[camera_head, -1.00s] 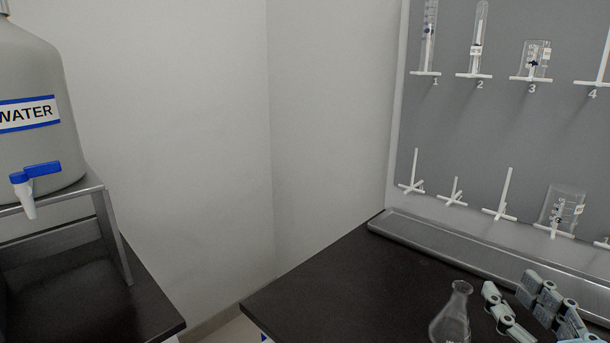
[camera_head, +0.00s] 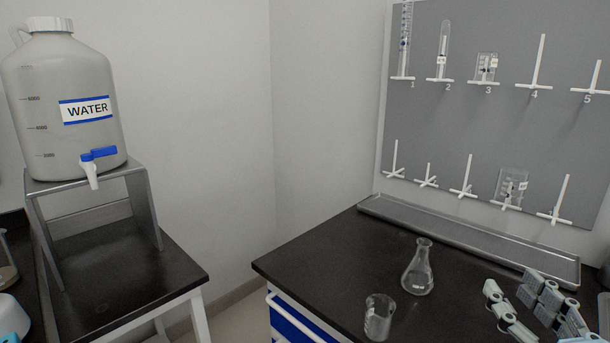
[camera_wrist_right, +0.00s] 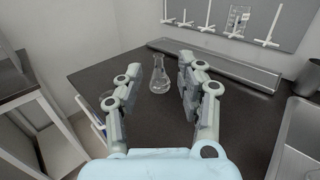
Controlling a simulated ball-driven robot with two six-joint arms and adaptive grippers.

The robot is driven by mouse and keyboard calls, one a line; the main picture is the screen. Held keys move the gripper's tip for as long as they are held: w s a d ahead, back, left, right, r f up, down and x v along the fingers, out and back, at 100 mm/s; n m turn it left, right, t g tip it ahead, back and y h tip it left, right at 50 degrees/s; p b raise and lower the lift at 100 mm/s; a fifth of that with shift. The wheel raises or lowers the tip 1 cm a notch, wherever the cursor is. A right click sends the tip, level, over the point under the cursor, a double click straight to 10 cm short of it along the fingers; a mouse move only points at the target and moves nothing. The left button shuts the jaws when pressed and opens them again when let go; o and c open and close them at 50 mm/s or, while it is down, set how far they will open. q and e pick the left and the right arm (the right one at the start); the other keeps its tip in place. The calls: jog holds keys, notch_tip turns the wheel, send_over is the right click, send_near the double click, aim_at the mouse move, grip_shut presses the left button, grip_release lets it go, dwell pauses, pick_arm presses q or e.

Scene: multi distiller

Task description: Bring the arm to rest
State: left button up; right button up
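My right gripper (camera_head: 527,308) is at the lower right of the head view. In the right wrist view my right gripper (camera_wrist_right: 153,90) has its two fingers wide apart with nothing between the pads. A clear conical flask (camera_head: 418,268) stands upright on the black bench (camera_head: 330,255), left of the gripper in the head view. The flask (camera_wrist_right: 159,75) shows beyond the open fingers in the wrist view, apart from them. A clear beaker (camera_head: 379,317) stands at the bench's front. My left gripper is not in view.
A pegboard (camera_head: 450,120) with white pegs and some glassware hangs over a metal trough (camera_head: 470,240). At left, a water tank (camera_head: 60,110) sits on a metal stand (camera_head: 148,210) on another dark table. A sink (camera_wrist_right: 298,135) lies at right in the wrist view.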

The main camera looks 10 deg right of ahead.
jog(key=s+d+f+m+g+h, duration=0.1)
jog(key=s+d+m+g+h, duration=0.3)
jog(key=m, duration=0.8)
jog(key=s+d+f+m+g+h, duration=0.1)
jog(key=d+m+g+h, duration=0.35)
jog(key=m, duration=0.75)
jog(key=s+a+f+m+g+y, duration=0.6)
jog(key=s+a+f+m+y, duration=0.3)
jog(key=s+a+m+y, duration=0.15)
notch_tip(320, 180, down, 30)
jog(key=s+d+g+h+b, duration=0.1)
jog(key=d+g+b, duration=0.1)
jog(key=b, duration=0.3)
pick_arm(q)
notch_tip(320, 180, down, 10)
jog(key=b, duration=0.5)
pick_arm(e)
jog(key=s+d+f, duration=0.1)
jog(key=s+f, duration=1.8)
jog(key=f, duration=0.2)
jog(key=shift+d+g, duration=0.2)
jog(key=shift+g, duration=0.25)
